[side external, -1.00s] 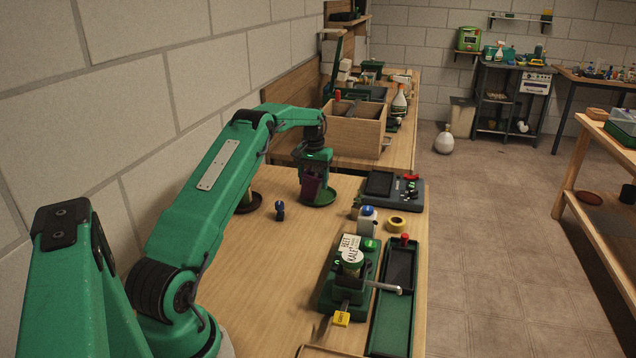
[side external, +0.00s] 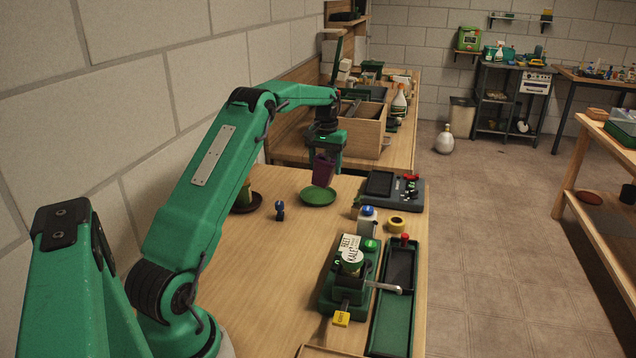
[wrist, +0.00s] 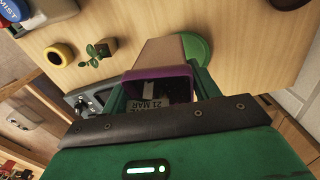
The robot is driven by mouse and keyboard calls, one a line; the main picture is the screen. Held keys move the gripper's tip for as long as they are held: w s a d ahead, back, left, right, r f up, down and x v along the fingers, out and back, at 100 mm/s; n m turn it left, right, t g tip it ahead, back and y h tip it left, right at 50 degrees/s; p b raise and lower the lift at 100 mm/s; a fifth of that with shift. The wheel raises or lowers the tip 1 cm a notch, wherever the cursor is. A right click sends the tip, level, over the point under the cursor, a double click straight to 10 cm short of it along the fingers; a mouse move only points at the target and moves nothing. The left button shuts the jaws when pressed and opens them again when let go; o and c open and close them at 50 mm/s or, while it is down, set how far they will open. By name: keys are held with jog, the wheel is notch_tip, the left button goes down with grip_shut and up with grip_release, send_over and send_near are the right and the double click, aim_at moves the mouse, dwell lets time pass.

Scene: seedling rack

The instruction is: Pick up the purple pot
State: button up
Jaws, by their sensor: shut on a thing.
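The purple pot (side external: 323,172) is held off the table in the side view, its base above and apart from the green saucer (side external: 318,197). My gripper (side external: 325,160) is shut on it, with a green finger on each side. In the wrist view the purple rim of the pot (wrist: 158,84) faces the camera between the fingers. A label inside it reads "21 MAR". The green saucer (wrist: 198,46) shows empty behind the pot, partly hidden by it.
A brown saucer (side external: 258,204) with a greenish pot stands left of the green saucer. A small dark blue object (side external: 280,210) is nearer. A grey control box (side external: 390,189) and yellow tape roll (side external: 396,222) lie right. A wooden crate (side external: 355,133) stands behind my gripper.

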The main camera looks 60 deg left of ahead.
jog(key=d+r, duration=0.3)
jog(key=d, duration=0.3)
jog(key=shift+w+r, duration=0.3)
jog(key=shift+w, duration=0.15)
jog(key=shift+w+d+f+n+t+y, duration=0.1)
jog(key=shift+w+n+t+y, duration=0.25)
jog(key=shift+n, duration=0.6)
jog(key=shift+w+a+f+n+t+y, duration=0.1)
jog(key=shift+w+n+t, duration=0.1)
jog(key=shift+n+t, duration=0.5)
jog(key=shift+w+d+f+n+t+y, duration=0.1)
jog(key=shift+w+n+t+y, duration=0.15)
jog(key=shift+n, duration=0.9)
send_over(319, 199)
jog(key=shift+f, duration=5.5)
